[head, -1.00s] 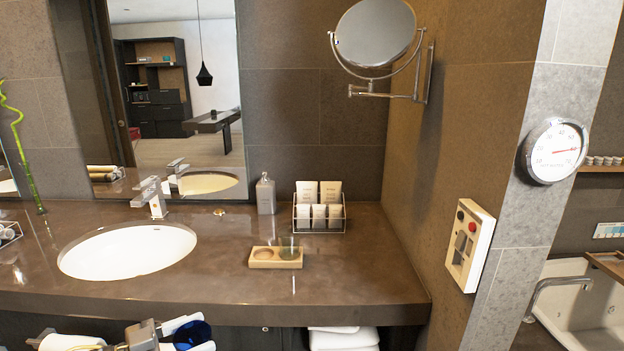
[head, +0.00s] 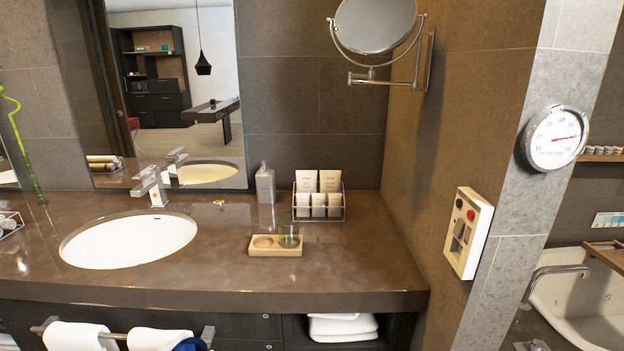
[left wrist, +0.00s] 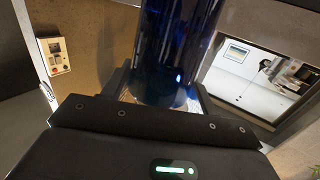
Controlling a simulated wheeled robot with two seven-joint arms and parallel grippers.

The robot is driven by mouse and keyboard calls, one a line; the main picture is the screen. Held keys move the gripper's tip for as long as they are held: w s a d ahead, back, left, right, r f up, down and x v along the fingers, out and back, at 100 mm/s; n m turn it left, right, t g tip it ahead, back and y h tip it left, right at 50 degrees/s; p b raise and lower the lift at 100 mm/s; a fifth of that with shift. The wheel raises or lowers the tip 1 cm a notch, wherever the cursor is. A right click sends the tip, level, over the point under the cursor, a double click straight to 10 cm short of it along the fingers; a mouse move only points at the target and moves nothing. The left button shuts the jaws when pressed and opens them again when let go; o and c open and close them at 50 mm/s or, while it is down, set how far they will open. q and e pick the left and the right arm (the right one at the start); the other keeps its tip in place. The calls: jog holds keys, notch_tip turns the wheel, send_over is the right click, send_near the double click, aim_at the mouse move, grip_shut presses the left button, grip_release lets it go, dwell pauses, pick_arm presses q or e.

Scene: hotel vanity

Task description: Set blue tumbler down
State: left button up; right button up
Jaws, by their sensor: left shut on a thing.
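The blue tumbler (left wrist: 172,45) fills the upper middle of the left wrist view, dark blue and shiny. My left gripper (left wrist: 163,98) is shut on it, with a finger on either side of its lower part. In the head view only a bit of the blue tumbler (head: 190,345) shows at the bottom edge, in front of and below the counter. A wooden tray (head: 262,251) lies on the counter. Its left round recess is empty, and a clear glass tumbler (head: 289,234) stands in its right side. My right gripper is not in view.
The counter (head: 340,262) is clear around the tray. The sink (head: 128,242) is on the left, with a faucet (head: 152,186) behind it. A grey bottle (head: 265,184) and a wire rack of packets (head: 319,207) stand behind the tray. White towels (head: 78,336) hang below the counter's front edge.

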pick_arm(q)
jog(key=shift+s+d+f, duration=0.15)
jog(key=shift+s+f, duration=0.05)
jog(key=shift+f, duration=0.05)
